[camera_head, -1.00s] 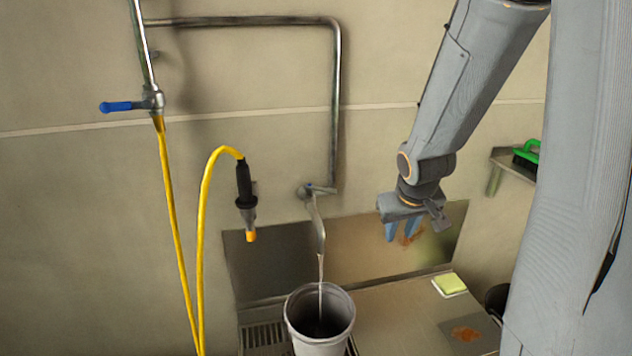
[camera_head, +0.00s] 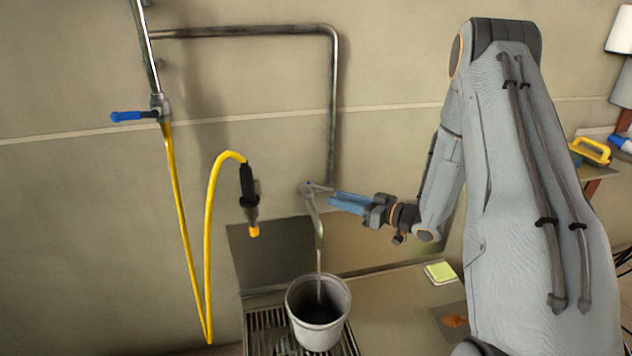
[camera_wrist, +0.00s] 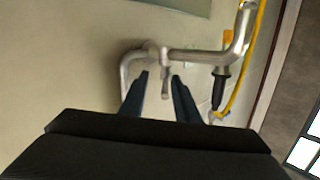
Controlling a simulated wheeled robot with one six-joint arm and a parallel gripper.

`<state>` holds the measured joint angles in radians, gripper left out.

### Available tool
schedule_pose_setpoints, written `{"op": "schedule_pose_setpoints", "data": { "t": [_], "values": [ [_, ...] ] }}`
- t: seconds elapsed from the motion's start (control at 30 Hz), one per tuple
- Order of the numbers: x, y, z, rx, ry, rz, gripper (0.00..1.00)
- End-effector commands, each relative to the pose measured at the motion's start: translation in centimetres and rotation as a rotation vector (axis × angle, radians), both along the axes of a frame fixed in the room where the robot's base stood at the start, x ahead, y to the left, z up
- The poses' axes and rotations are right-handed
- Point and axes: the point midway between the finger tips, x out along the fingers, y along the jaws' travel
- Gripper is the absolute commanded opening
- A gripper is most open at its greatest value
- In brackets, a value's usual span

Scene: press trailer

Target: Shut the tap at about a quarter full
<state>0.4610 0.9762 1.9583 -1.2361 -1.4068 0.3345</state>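The tap (camera_head: 315,215) is on the wall, with a small lever (camera_head: 318,188) at its top. A stream of water runs from its spout into a grey-white bucket (camera_head: 318,326) standing upright below. The bucket's inside is dark, and I cannot tell the water level. My gripper (camera_head: 332,200) is level with the tap, its blue fingers pointing left at the lever. In the wrist view the fingers are apart with a gap between them, and the tap lever (camera_wrist: 165,86) shows beyond that gap. Nothing is held.
A yellow hose with a black nozzle (camera_head: 248,190) hangs left of the tap. A blue-handled valve (camera_head: 136,116) is on the pipe further left. The bucket stands on a drain grate (camera_head: 268,333). A yellow sponge (camera_head: 440,272) lies on the counter to the right.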

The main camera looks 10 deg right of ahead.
Motion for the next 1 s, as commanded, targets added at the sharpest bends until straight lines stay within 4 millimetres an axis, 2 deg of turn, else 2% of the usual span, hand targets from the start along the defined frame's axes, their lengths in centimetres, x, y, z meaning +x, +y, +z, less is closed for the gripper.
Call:
{"op": "schedule_pose_setpoints", "data": {
  "t": [0.1,0.2,0.3,0.73,1.0],
  "values": [
    [-0.9,0.4,0.1,0.051,-0.019,0.038,0.29],
    [-0.2,0.9,1.8,0.088,-0.029,0.041,0.29],
    [0.2,1.3,2.4,0.105,-0.029,0.042,0.29],
    [4.4,5.5,2.6,0.106,-0.029,0.040,0.29],
    [5.5,6.5,2.5,0.106,-0.028,0.037,0.29]
  ]
}}
